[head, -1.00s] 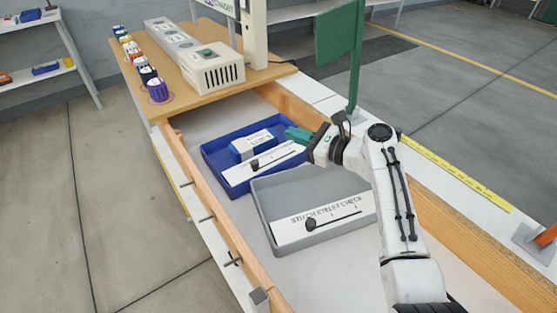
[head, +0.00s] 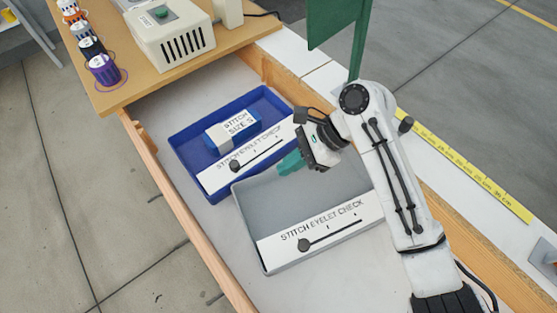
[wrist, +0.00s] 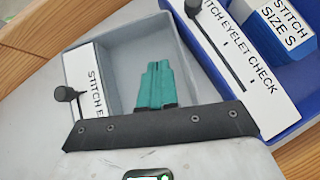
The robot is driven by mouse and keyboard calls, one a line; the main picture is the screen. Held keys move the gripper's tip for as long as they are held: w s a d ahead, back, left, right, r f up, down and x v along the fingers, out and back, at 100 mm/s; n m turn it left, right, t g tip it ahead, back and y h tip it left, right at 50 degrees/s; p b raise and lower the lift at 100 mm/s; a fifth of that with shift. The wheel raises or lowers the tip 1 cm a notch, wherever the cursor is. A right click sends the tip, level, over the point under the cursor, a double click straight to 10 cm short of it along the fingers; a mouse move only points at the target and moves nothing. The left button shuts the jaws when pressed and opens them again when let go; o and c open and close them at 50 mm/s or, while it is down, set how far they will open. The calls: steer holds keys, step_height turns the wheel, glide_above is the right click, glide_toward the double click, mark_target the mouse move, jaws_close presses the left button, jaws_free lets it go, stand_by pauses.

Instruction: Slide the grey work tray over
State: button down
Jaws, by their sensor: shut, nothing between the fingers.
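The grey work tray (head: 250,208) lies in the wooden drawer. A white strip (head: 322,228) marked "STITCH EYELET CHECK" with a dark slider knob crosses its near side. It also shows in the wrist view (wrist: 116,72). My gripper (head: 283,165) has green fingers that are shut and empty. In the head view they appear at the tray's far edge, beside the blue tray (head: 188,158). In the wrist view the fingers (wrist: 157,72) appear over the grey tray's inside. I cannot tell whether they touch it. My arm hides the tray's right side.
The blue tray holds a blue-and-white box (head: 233,130) marked "STITCH SIZE S" and its own check strip. Wooden drawer walls (head: 185,210) bound the trays. A board (head: 150,75) with a beige machine stands at the far end. A green post (head: 358,50) rises at right.

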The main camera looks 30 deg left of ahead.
glide_toward(249, 199)
steer(key=shift+s+a+f+b, duration=0.15)
steer(key=shift+s+a+b, duration=0.25)
steer(key=shift+s+a, duration=1.5)
steer(key=shift+s, duration=0.1)
steer(key=shift+s+a, duration=0.55)
